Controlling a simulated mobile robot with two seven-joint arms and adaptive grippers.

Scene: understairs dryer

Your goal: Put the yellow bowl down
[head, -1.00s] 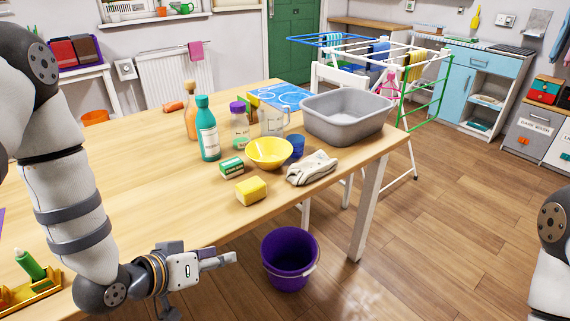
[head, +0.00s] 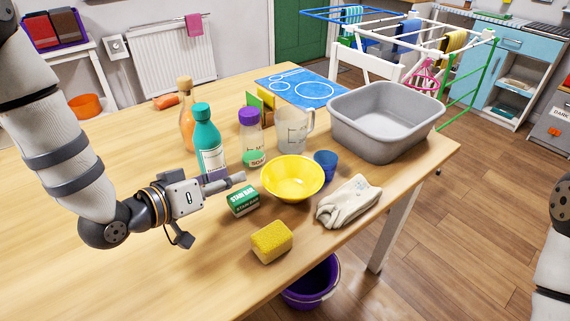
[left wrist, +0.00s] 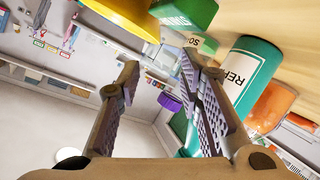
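The yellow bowl (head: 292,178) stands upright on the wooden table and looks empty. Its yellow side also shows at the top of the left wrist view (left wrist: 125,15). My left gripper (head: 235,182) is just left of the bowl, above the table and near the green stain bar box (head: 242,201). In the left wrist view its two fingers (left wrist: 158,65) are spread with nothing held between them. The bowl is apart from the fingers. My right gripper is out of view; only part of my right arm shows at the right edge.
Around the bowl stand a teal bottle (head: 208,145), a purple-lidded jar (head: 251,140), a clear jug (head: 294,132), a blue cup (head: 325,164), gloves (head: 348,201) and a yellow sponge (head: 271,242). A grey basin (head: 384,120) is behind right. The table's front left is clear.

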